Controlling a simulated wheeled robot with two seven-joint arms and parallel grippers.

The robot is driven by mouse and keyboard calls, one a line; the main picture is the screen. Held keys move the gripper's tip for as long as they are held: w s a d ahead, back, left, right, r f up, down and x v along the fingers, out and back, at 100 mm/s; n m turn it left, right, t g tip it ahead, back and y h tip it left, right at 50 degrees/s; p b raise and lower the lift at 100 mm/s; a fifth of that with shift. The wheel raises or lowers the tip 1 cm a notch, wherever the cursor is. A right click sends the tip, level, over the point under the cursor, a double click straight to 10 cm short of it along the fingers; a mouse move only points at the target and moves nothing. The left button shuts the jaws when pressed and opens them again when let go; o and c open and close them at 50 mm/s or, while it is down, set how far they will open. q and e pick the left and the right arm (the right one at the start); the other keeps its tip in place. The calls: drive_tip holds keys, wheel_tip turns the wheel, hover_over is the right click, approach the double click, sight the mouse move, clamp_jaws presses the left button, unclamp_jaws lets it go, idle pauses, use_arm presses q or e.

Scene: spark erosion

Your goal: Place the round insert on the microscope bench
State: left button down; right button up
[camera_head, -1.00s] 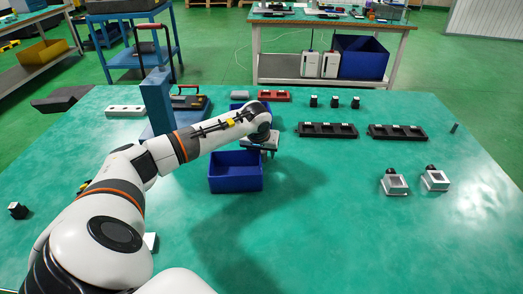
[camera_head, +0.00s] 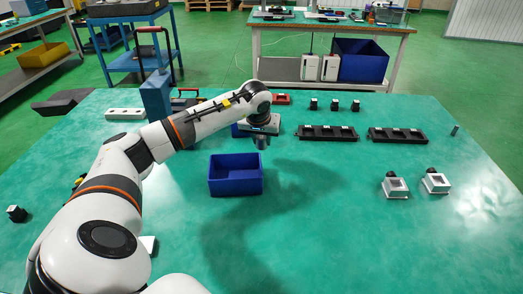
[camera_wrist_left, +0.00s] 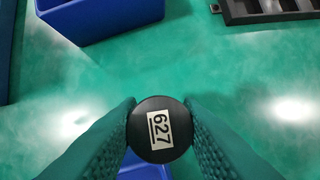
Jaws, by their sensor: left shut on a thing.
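My left gripper (camera_head: 262,135) is shut on the round insert (camera_wrist_left: 160,130), a black disc with a white label reading 627. In the left wrist view the insert sits between the two fingers (camera_wrist_left: 160,128), its flat face toward the camera. In the head view the insert (camera_head: 262,143) shows as a small dark cylinder under the gripper, above the table and behind the front blue bin (camera_head: 236,188). I cannot tell which thing is the microscope bench. My right gripper is not in view.
Two black trays (camera_head: 327,138) (camera_head: 398,140) lie right of the gripper. Two grey fixtures (camera_head: 395,193) (camera_head: 436,188) stand at the right. Another blue bin (camera_head: 237,131) is partly hidden behind my arm. A back table (camera_head: 330,22) stands beyond the green table (camera_head: 330,230). The front middle is clear.

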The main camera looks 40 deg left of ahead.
sight(262, 137)
use_arm(q)
wheel_tip(262, 137, up, 3)
drive_tip(key=shift+r, duration=0.2)
drive_tip(key=shift+d+r, duration=0.1)
drive_tip(key=shift+r, duration=0.05)
drive_tip(key=s+d+r+m+p, duration=0.1)
drive_tip(key=s+d+m+p, duration=0.1)
drive_tip(key=d, duration=0.7)
drive_tip(key=s+d+r+m+h+p, duration=0.1)
drive_tip(key=s+d, duration=0.4)
drive_tip(key=d, duration=0.5)
drive_tip(key=s+d+r+m+h+p, duration=0.1)
drive_tip(key=s+d+r+m+p, duration=0.1)
drive_tip(key=d, duration=0.7)
drive_tip(key=shift+s+d+m+t+p, duration=0.3)
drive_tip(key=shift+s+m, duration=0.3)
drive_tip(key=shift+s, duration=0.2)
drive_tip(key=shift+r, duration=0.1)
